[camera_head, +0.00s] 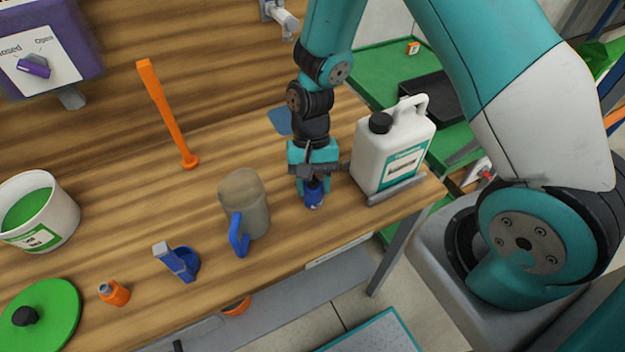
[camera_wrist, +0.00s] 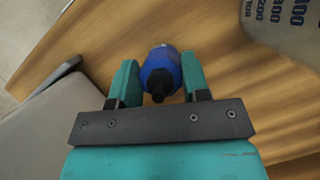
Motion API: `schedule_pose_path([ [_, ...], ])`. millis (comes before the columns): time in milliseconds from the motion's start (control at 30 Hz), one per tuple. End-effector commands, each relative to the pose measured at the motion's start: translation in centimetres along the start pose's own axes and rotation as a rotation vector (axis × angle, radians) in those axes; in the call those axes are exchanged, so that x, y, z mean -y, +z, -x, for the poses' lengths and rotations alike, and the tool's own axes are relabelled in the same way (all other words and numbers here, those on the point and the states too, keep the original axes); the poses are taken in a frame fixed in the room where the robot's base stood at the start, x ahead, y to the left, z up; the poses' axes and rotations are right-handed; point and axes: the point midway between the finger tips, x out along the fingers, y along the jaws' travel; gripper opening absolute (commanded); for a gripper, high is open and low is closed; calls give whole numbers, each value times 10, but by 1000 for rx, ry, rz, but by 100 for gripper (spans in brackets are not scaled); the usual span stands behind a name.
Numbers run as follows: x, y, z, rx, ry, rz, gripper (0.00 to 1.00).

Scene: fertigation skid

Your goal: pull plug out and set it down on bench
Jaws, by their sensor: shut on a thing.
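My gripper (camera_head: 313,180) points down over the wooden bench (camera_head: 225,155), between the jug and the white canister. It is shut on a blue plug (camera_head: 314,197) with a dark end. In the wrist view the plug (camera_wrist: 160,68) sits between the two teal fingers of my gripper (camera_wrist: 159,82), with wood behind it. The plug is at or just above the bench top; I cannot tell whether it touches. No socket shows around the plug.
A measuring jug (camera_head: 250,200) with a blue handle stands close left of the plug. The bench's front edge is near.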

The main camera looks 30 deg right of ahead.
Motion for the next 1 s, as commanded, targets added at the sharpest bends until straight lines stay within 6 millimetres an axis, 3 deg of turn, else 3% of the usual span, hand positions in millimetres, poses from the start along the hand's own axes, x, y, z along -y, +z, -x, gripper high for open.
schedule_pose_path([
  [300, 0, -1, -3, -1, 0, 1, 14],
  [333, 0, -1, -3, -1, 0, 1, 45],
  [467, 0, -1, -3, -1, 0, 1, 72],
  [800, 1, -2, 1, -2, -1, 0, 72],
  [1000, 1, -3, 32, -7, -4, 0, 72],
])
